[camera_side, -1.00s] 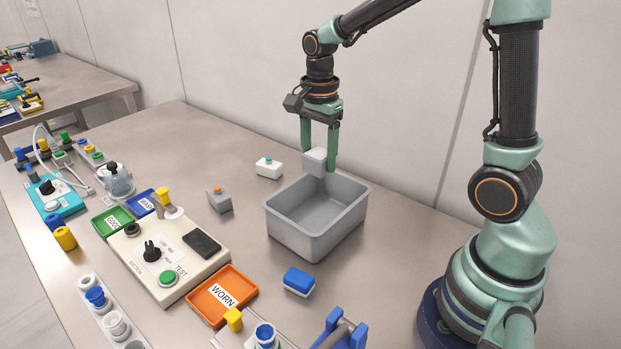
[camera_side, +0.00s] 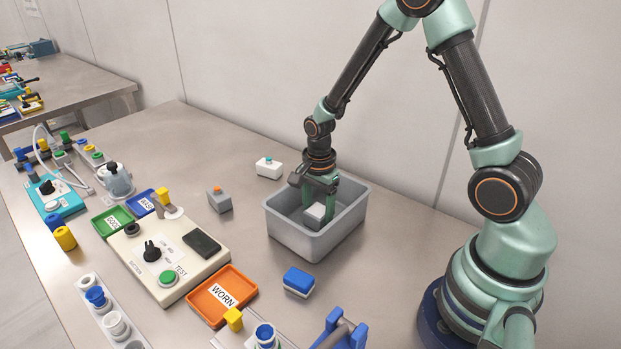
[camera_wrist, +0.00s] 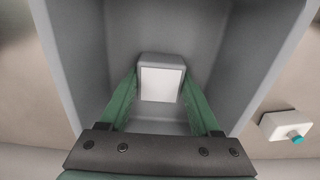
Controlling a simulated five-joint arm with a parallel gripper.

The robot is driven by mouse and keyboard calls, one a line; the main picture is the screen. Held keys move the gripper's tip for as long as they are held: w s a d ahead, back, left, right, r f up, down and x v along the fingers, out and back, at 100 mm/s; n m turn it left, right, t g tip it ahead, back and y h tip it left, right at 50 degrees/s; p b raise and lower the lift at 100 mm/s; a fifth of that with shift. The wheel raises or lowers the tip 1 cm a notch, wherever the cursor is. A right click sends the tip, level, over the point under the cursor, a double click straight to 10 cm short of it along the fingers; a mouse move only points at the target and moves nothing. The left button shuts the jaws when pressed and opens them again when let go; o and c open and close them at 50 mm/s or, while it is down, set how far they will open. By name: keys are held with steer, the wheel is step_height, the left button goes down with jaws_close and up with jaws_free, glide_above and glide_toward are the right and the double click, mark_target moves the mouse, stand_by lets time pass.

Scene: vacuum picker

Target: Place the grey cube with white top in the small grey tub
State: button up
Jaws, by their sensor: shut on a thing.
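The grey cube with white top (camera_side: 315,213) is inside the small grey tub (camera_side: 292,238), low down near its floor. It also shows in the wrist view (camera_wrist: 161,80), white face toward the camera, with tub walls around it. My gripper (camera_side: 319,208) reaches down into the tub, its green fingers shut on the cube from both sides. In the wrist view my gripper (camera_wrist: 160,92) has one finger on each side of the cube. I cannot tell whether the cube touches the tub's floor.
A white block with a teal button (camera_side: 269,168) and a grey block with an orange button (camera_side: 219,199) stand left of the tub. A blue-and-white block (camera_side: 299,281) lies in front. An orange WORN tray (camera_side: 222,296) and a test box (camera_side: 168,262) are further left.

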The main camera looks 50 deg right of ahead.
steer(key=shift+f, duration=0.1)
steer(key=o, duration=1.4)
step_height(320, 180, up, 12)
step_height(320, 180, up, 8)
steer(key=n+t, duration=0.3)
steer(key=n, duration=0.5)
glide_above(318, 211)
steer(key=s+a, duration=0.2)
steer(key=s, duration=0.1)
steer(key=shift+s+a+r+n+t, duration=0.55)
steer(key=shift+s+n, duration=0.35)
steer(key=shift+n, duration=0.75)
steer(key=shift+s+a+r+n+t, duration=0.3)
steer(key=shift+s+r+n, duration=0.5)
steer(key=shift+n, duration=0.9)
steer(key=shift+s+a+r+n+t, duration=0.45)
steer(key=shift+s+n, duration=0.55)
steer(key=shift+n, duration=0.65)
steer(key=shift+d+r, duration=0.1)
